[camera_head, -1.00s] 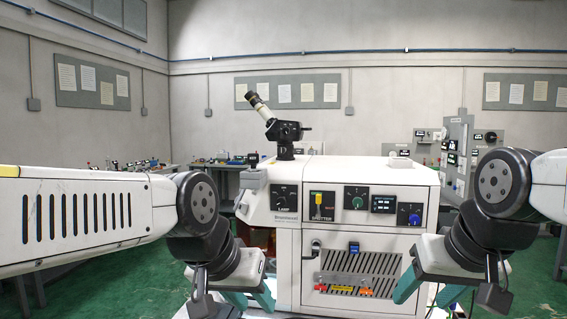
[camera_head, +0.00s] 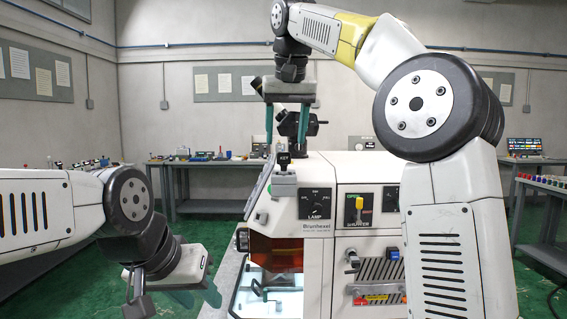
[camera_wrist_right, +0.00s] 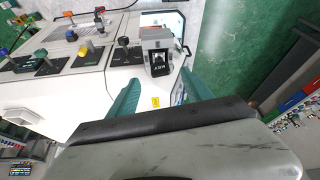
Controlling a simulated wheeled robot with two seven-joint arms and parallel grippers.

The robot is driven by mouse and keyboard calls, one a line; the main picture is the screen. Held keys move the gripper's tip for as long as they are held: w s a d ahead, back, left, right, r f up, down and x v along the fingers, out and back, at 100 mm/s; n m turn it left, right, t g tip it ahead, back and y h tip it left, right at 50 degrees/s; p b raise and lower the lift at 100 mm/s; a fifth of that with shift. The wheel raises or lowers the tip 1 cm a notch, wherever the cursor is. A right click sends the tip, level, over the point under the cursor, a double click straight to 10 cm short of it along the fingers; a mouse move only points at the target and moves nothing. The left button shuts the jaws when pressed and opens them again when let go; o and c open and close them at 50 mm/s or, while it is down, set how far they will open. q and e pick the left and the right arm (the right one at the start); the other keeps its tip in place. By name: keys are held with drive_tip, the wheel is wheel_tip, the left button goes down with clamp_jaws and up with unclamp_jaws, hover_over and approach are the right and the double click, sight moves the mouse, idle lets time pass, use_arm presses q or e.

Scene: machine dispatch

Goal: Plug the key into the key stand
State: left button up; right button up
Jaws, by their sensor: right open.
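A small black piece labelled KEY (camera_head: 284,159) stands upright on a grey block (camera_head: 284,184) at the machine's left front corner. Whether this piece is the key itself or part of the key stand, I cannot tell. In the right wrist view the labelled piece (camera_wrist_right: 160,63) and grey block (camera_wrist_right: 157,37) lie just beyond the fingertips. My right gripper (camera_head: 287,136) points down above the labelled piece, its teal fingers apart, with nothing visible held. It also shows in the wrist view (camera_wrist_right: 160,84). My left gripper (camera_head: 196,296) is low at left, fingers apart and empty.
The white machine (camera_head: 325,243) has a LAMP knob (camera_head: 316,204) and a yellow-handled switch (camera_head: 359,204) right of the block. A dark eyepiece tube stands behind my right gripper. Tables line the back wall. Green floor is open at left.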

sight(284, 164)
drive_tip(key=x, duration=0.7)
drive_tip(key=shift+w+f, duration=0.1)
drive_tip(key=shift+f, duration=0.05)
drive_tip(key=shift+c, duration=0.2)
clamp_jaws()
